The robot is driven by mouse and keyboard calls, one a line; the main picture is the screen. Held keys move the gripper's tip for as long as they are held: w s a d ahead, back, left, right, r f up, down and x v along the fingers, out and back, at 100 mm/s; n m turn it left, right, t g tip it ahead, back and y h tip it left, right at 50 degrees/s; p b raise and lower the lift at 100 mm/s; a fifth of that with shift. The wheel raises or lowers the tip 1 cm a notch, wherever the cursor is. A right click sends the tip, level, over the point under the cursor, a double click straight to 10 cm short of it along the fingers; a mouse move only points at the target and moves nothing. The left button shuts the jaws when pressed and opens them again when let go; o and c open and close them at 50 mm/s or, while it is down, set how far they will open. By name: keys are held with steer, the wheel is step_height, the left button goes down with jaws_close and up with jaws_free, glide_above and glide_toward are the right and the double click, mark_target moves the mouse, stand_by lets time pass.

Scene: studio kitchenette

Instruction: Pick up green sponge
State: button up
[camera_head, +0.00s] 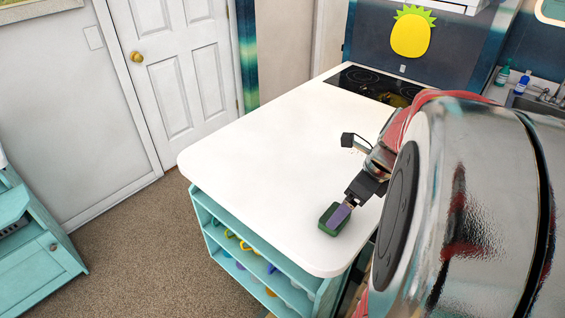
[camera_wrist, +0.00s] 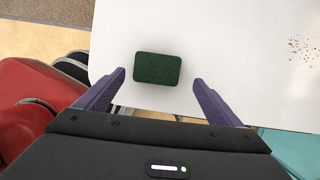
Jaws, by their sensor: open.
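The green sponge (camera_head: 330,223) is a small dark green block lying flat on the white countertop near its front right edge. In the wrist view the sponge (camera_wrist: 158,68) lies just beyond and between the purple fingertips of my gripper (camera_wrist: 158,78), with a gap on both sides. My gripper (camera_head: 343,213) is open and empty, reaching down over the counter at the sponge. In the head view one finger overlaps the sponge, so touch cannot be told there.
The white countertop (camera_head: 265,140) is mostly clear. Brown crumbs (camera_wrist: 304,48) lie on it in the wrist view. A black cooktop (camera_head: 375,85) is at the back. Teal shelves (camera_head: 245,250) with several colored items stand below the counter. A sink (camera_head: 525,103) and bottles (camera_head: 502,75) are at the far right.

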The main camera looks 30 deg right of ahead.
steer(key=shift+a+x, duration=0.15)
steer(key=shift+x, duration=1.15)
steer(key=shift+a+x, duration=0.2)
steer(key=shift+x, duration=1.1)
steer(key=c, duration=1.1)
steer(key=shift+r, duration=0.2)
step_height(320, 180, up, 10)
steer(key=shift+f, duration=0.15)
